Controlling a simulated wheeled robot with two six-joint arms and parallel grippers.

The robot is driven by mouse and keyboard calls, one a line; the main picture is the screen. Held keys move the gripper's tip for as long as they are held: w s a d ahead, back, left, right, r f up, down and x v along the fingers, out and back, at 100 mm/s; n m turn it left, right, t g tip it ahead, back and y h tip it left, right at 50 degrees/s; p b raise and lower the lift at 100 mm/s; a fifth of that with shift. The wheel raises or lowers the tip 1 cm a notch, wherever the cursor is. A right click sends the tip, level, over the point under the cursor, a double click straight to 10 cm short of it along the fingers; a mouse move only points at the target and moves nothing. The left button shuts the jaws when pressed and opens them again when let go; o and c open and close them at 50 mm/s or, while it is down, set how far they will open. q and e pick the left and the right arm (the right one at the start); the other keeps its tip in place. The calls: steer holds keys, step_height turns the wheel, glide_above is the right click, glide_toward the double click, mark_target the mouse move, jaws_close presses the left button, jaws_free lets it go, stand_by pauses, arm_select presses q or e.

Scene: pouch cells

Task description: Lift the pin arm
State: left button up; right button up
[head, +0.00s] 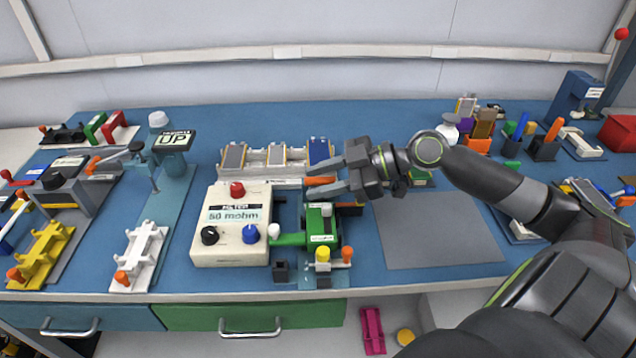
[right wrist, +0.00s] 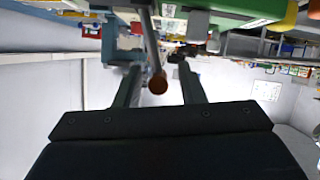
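The pin arm appears to be the lever with an orange handle (head: 320,181) at the green fixture (head: 321,222), beside the meter box. Its grey rod and round orange-brown end (right wrist: 157,83) show in the right wrist view. My right gripper (head: 309,180) is open, with one finger on each side of the handle. In the right wrist view, gaps show between the handle end and both fingers (right wrist: 157,72). The lever's pivot is hard to make out behind the gripper. My left gripper is in neither view.
The meter box (head: 231,245), reading "50 mohm", stands left of the green fixture. A white rack (head: 262,182) with several pouch cells stands behind it. A grey mat (head: 440,235) lies clear to the right. A press marked "UP" (head: 174,150) stands to the left.

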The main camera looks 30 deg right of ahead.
steer(key=shift+w+a+f, duration=0.1)
steer(key=shift+w+a, duration=0.15)
steer(key=shift+c, duration=0.5)
jaws_close()
